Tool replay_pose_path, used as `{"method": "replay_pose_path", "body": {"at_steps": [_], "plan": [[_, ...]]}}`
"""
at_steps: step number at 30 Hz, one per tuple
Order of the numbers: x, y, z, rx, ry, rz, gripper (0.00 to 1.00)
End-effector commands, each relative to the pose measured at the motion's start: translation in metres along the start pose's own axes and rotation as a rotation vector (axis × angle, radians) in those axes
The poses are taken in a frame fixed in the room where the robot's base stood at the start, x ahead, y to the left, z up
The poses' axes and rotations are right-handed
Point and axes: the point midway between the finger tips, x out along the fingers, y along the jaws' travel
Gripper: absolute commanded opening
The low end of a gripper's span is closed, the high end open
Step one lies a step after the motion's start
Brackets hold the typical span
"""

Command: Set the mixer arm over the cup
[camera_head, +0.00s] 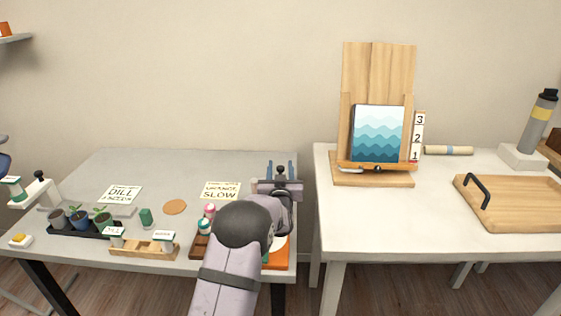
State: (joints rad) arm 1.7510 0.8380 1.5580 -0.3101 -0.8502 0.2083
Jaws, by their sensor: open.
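My gripper (280,170) is at the right end of the left table. Its two blue-grey fingers are apart, pointing toward the back of the table. A small dark knob shows between them; I cannot tell whether it belongs to the mixer or to my gripper. An orange board (279,256) with something white on it shows beside and below my arm at the table's front right corner. My arm and wrist cover most of that spot. I cannot clearly make out the mixer arm or the cup, so how they stand to each other is hidden.
Left table: DILL card (121,193), SLOW card (221,190), cork disc (175,207), green cup-like piece (146,217), potted plants (80,219), wooden card holder (144,249). A gap separates the right table (350,212), holding an easel (377,70) and wooden tray (515,220). The left table's back is clear.

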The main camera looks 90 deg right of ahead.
Motion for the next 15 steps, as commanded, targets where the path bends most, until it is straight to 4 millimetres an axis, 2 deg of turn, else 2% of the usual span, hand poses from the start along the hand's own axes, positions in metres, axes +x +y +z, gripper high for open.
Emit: {"method": "replay_pose_path", "body": {"at_steps": [6, 15], "plan": [[0.023, 0.0, 0.0, 0.0, 0.0, -0.001, 0.4], [0.039, 0.0, 0.0, 0.0, -0.001, 0.0, 0.4]]}}
